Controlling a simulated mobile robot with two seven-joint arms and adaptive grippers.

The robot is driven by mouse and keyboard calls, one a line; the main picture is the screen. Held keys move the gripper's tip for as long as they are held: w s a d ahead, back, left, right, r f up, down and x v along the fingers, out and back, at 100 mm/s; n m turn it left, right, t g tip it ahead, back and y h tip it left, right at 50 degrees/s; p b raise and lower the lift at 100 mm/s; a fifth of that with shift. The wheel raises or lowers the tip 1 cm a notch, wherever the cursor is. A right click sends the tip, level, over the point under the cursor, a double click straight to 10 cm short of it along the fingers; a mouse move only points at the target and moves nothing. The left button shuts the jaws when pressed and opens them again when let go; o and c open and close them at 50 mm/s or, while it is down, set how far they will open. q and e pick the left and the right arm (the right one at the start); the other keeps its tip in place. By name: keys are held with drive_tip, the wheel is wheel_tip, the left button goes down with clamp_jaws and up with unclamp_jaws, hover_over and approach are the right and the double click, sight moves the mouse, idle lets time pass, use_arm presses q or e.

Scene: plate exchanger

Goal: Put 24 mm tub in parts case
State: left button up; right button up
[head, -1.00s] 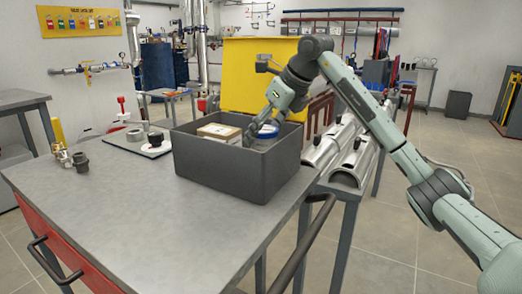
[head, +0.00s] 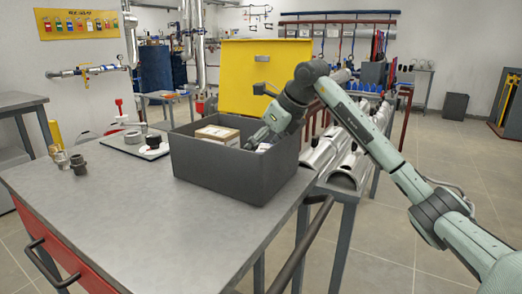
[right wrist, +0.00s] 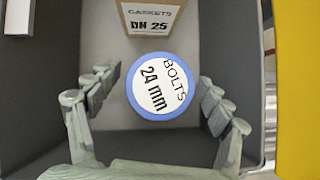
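The 24 mm tub (right wrist: 158,86) is round, with a blue rim and a white lid reading "BOLTS 24 mm". It is inside the dark grey parts case (head: 232,178) on the bench. In the head view the case wall and my gripper hide nearly all of it. My right gripper (head: 253,141) reaches down into the case. In the right wrist view its fingers (right wrist: 158,79) are spread on both sides of the tub, with a visible gap each side. My left gripper is not in view.
A cardboard gaskets box marked DN 25 (right wrist: 151,17) is in the case beside the tub. A flat board with round parts (head: 134,142) and brass and grey fittings (head: 77,164) are left of the case. The bench front (head: 130,215) is clear. A yellow panel (head: 262,75) stands behind.

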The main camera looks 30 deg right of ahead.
drive_tip(key=shift+r, duration=0.25)
drive_tip(key=v, duration=1.1)
drive_tip(key=shift+s+r, duration=0.2)
drive_tip(key=shift+r, duration=0.15)
